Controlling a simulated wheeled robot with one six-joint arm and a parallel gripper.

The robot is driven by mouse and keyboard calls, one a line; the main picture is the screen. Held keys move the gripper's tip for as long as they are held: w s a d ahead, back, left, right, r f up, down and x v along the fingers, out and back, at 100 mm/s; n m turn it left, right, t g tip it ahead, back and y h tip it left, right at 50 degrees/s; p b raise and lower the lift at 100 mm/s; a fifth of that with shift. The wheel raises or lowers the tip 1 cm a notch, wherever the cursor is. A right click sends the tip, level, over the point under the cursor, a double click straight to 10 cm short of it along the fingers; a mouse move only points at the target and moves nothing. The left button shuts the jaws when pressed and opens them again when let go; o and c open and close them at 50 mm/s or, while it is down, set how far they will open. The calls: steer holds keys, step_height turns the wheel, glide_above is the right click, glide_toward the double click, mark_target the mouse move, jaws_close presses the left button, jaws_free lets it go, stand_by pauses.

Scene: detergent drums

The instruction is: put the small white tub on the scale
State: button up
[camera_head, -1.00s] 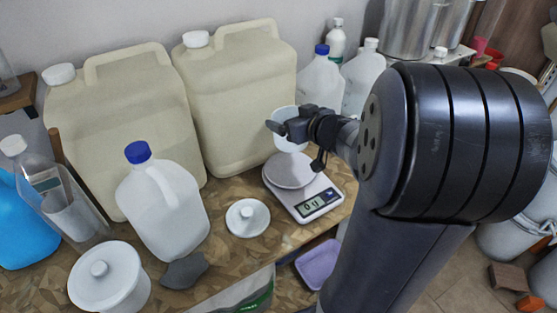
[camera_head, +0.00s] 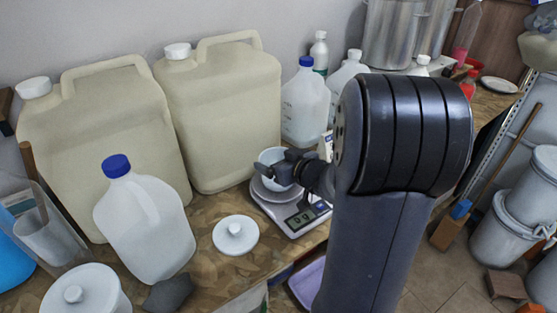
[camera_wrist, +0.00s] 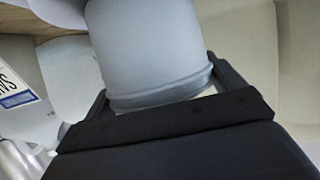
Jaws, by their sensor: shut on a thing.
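The small white tub (camera_head: 268,156) is between the fingers of my gripper (camera_head: 272,172), which is shut on it. It also fills the upper middle of the wrist view (camera_wrist: 150,50), with a finger at each side. The scale (camera_head: 318,209) stands near the table's edge, with a round grey plate and a display that seems to read 0 g. The tub is over the plate's back part in the head view. My gripper hides the gap, so I cannot tell whether they touch.
Two big cream canisters (camera_head: 225,115) stand behind, to the left of the scale. A blue-capped jug (camera_head: 145,220) and a white lid (camera_head: 236,235) are at the left front. Blue-capped (camera_head: 304,105) and white-capped bottles stand behind the scale. A lilac tray (camera_head: 308,282) lies below the table edge.

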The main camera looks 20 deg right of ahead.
steer(key=shift+f, duration=0.25)
steer(key=o, duration=0.7)
steer(key=shift+r, duration=0.2)
steer(key=shift+s+r, duration=0.1)
steer(key=shift+r, duration=0.1)
steer(key=p+v, duration=0.2)
steer(key=v, duration=1)
steer(key=shift+f, duration=0.1)
